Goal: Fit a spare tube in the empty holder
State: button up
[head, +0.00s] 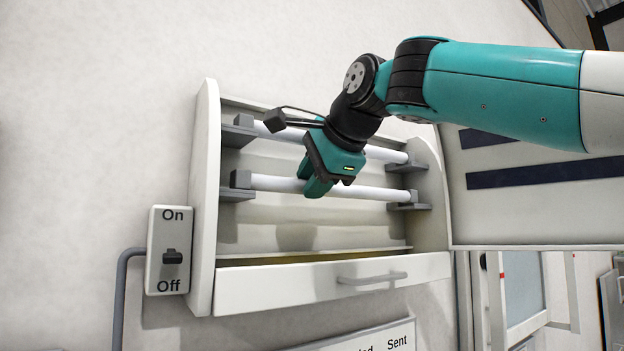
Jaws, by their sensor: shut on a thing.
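A wall-mounted fixture (210,200) holds two white tubes, one above the other. The upper tube (385,153) lies between grey holders at left (237,133) and right (407,167). The lower tube (275,183) spans the lower left holder (237,190) and the lower right holder (408,201). My gripper (318,187) is shut on the lower tube near its middle. Its fingers and wrist hide part of both tubes. I cannot tell whether the lower tube's ends are fully seated.
A drawer (290,288) with a grey handle (372,279) is at the fixture's bottom and looks slightly open. A switch box (168,250) marked On and Off is on the wall at left. A pale panel with dark stripes (540,174) is at right.

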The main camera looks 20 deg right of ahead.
jog(key=shift+f, duration=0.2)
jog(key=o, duration=0.8)
jog(key=p+v, duration=0.4)
jog(key=v, duration=1.3)
jog(key=shift+s+d, duration=0.1)
jog(key=shift+s, duration=0.1)
